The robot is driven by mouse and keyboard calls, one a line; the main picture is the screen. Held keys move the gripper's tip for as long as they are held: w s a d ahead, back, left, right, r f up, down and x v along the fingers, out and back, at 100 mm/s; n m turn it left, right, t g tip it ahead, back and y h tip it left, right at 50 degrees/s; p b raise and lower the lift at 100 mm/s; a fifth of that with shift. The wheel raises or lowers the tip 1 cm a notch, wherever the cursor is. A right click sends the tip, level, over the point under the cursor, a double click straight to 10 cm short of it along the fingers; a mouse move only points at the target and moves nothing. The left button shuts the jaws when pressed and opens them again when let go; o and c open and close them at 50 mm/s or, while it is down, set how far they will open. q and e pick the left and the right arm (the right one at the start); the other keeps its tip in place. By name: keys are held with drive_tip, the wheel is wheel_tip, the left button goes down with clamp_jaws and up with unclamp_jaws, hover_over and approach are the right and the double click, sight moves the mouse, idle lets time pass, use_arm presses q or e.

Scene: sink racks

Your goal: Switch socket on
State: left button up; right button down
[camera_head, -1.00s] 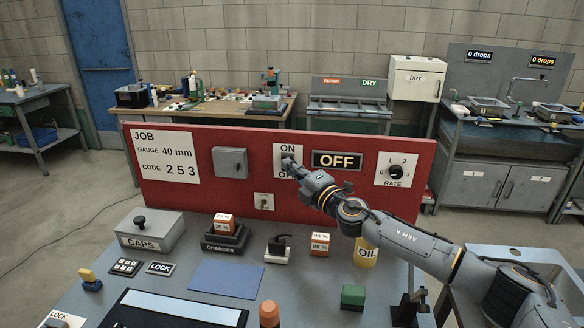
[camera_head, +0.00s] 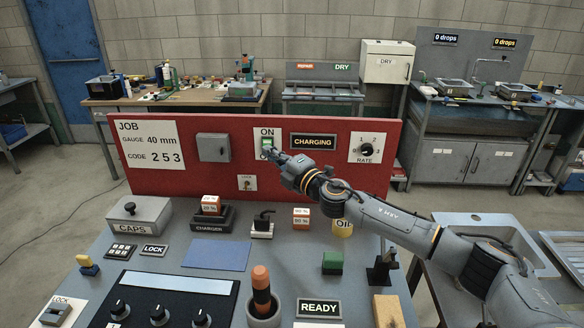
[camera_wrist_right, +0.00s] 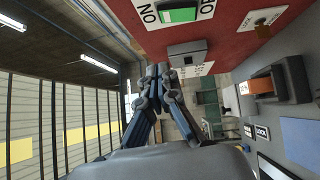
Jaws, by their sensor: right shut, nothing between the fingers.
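The wall switch (camera_head: 266,142) on the red panel sits under the word ON and shows green. It also shows lit green in the right wrist view (camera_wrist_right: 178,15). The display (camera_head: 312,141) beside it reads CHARGING. My right gripper (camera_head: 271,154) is shut and empty, its tips just in front of the lower part of the switch plate, covering its lower label. In the wrist view the closed fingers (camera_wrist_right: 158,75) stand apart from the green switch. A black plug (camera_head: 263,218) sits on a white base on the bench. The charger (camera_head: 212,225) holds an orange-and-white block. My left gripper is out of view.
The red panel (camera_head: 360,185) stands across the bench's back, with a rate knob (camera_head: 367,149), a grey box (camera_head: 212,147) and a lock plate (camera_head: 247,183). An oil container (camera_head: 342,228) stands below my right arm. A blue mat (camera_head: 217,256) lies bare.

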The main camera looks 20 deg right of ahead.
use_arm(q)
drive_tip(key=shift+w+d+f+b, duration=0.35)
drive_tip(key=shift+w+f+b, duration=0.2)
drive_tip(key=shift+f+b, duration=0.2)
use_arm(e)
drive_tip(key=d+v, duration=0.1)
drive_tip(key=v, duration=0.7)
drive_tip(key=shift+w+r, duration=0.25)
drive_tip(key=shift+r, duration=0.05)
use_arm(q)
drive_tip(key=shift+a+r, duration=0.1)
